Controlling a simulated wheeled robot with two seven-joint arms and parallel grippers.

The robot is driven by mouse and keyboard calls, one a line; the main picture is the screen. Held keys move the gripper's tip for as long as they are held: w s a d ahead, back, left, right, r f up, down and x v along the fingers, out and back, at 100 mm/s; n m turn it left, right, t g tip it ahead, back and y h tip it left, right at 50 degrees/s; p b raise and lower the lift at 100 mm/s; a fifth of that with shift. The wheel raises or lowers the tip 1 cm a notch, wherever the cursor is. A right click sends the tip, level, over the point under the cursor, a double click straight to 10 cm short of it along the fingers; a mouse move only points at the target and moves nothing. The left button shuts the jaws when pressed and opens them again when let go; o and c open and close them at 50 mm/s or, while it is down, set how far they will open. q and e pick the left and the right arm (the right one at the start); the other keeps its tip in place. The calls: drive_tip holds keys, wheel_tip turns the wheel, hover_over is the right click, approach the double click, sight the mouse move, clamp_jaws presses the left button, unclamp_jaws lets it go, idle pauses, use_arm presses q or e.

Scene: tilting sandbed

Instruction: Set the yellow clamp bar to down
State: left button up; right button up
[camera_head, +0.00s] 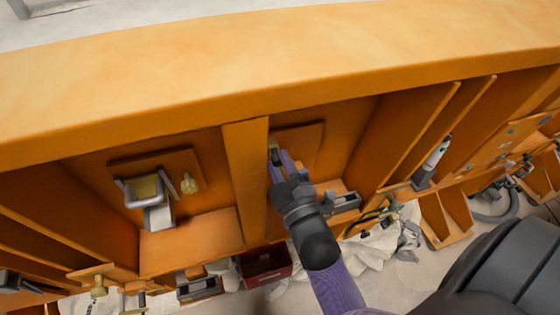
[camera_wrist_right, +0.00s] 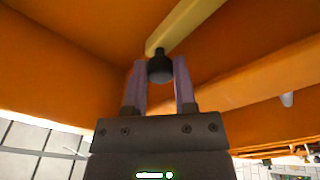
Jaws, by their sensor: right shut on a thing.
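The yellow clamp bar (camera_wrist_right: 185,24) runs from the upper right down to a black knob (camera_wrist_right: 160,68) at its end in the right wrist view. My right gripper (camera_wrist_right: 159,70) is shut on this knob, one purple finger on either side. In the head view only a small yellowish piece of the bar (camera_head: 273,141) shows at the fingertips of my right gripper (camera_head: 279,158). It lies in front of an orange plate inside the bay right of the middle divider. My fingers and hand hide most of it. My left gripper is not in view.
A grey-handled clamp (camera_head: 142,192) and a cream knob (camera_head: 188,184) sit in the bay to the left. An orange divider (camera_head: 246,180) stands close left of my gripper. A grey block (camera_head: 343,202) lies right of my wrist. A thick orange beam (camera_head: 270,60) runs above.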

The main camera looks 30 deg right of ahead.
clamp_jaws()
idle(0.7)
drive_tip(key=shift+d, duration=0.15)
idle(0.4)
drive_tip(key=d+f+m+h+b, duration=0.1)
drive_tip(key=d+f+m+b, duration=0.2)
drive_tip(key=m, duration=0.8)
drive_tip(key=s+d+f+m+h+b, duration=0.1)
drive_tip(key=d+f+m+b, duration=0.3)
drive_tip(key=d+f+m, duration=0.4)
drive_tip(key=shift+d+f+m+g+h, duration=0.3)
drive_tip(key=shift+d+m+h, duration=0.1)
drive_tip(key=shift+d+m, duration=0.95)
drive_tip(key=shift+a+f+m, duration=0.1)
drive_tip(key=shift+a+m, duration=0.15)
